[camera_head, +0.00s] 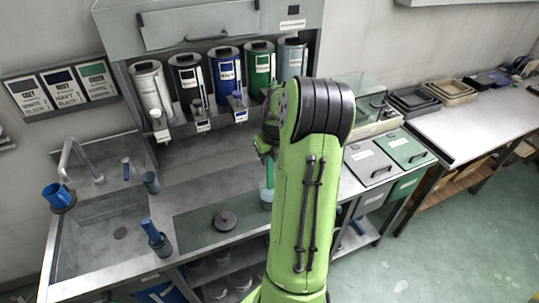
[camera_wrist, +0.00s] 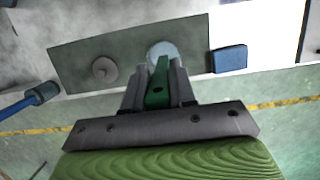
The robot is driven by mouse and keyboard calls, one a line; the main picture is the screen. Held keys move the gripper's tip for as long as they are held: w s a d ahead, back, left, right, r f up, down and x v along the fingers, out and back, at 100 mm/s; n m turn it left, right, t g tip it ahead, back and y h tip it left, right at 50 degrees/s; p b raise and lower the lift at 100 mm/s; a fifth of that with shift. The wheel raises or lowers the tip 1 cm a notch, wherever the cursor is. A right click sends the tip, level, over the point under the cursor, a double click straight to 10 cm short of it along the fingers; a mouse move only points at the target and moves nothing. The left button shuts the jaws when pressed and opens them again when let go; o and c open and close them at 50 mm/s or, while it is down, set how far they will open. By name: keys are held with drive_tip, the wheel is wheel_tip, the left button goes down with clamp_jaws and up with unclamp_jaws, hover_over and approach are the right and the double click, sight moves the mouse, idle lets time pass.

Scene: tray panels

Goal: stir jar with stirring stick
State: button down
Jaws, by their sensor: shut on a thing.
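My gripper (camera_wrist: 155,88) is shut on the green stirring stick (camera_wrist: 158,80), which stands between its fingers. In the head view my arm hides most of the gripper, and the teal-green lower part of the stick (camera_head: 269,172) points down at the jar. The jar (camera_head: 266,196) is pale and translucent and stands on the dark mat, partly hidden by my arm. In the wrist view the jar (camera_wrist: 160,50) shows as a pale disc just beyond the fingers, with the stick overlapping its near edge. I cannot tell how deep the stick's tip is in the jar.
A round grey lid (camera_head: 224,220) lies on the mat (camera_head: 190,230), left of the jar. A blue block (camera_wrist: 229,59) lies right of the jar. A blue-handled tool in a holder (camera_head: 155,238) stands near the sink (camera_head: 85,245). Several paint canisters (camera_head: 225,70) line the back.

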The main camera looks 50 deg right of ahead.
sight(269, 173)
drive_tip(key=shift+f+b, duration=2.75)
drive_tip(key=shift+f, duration=1.1)
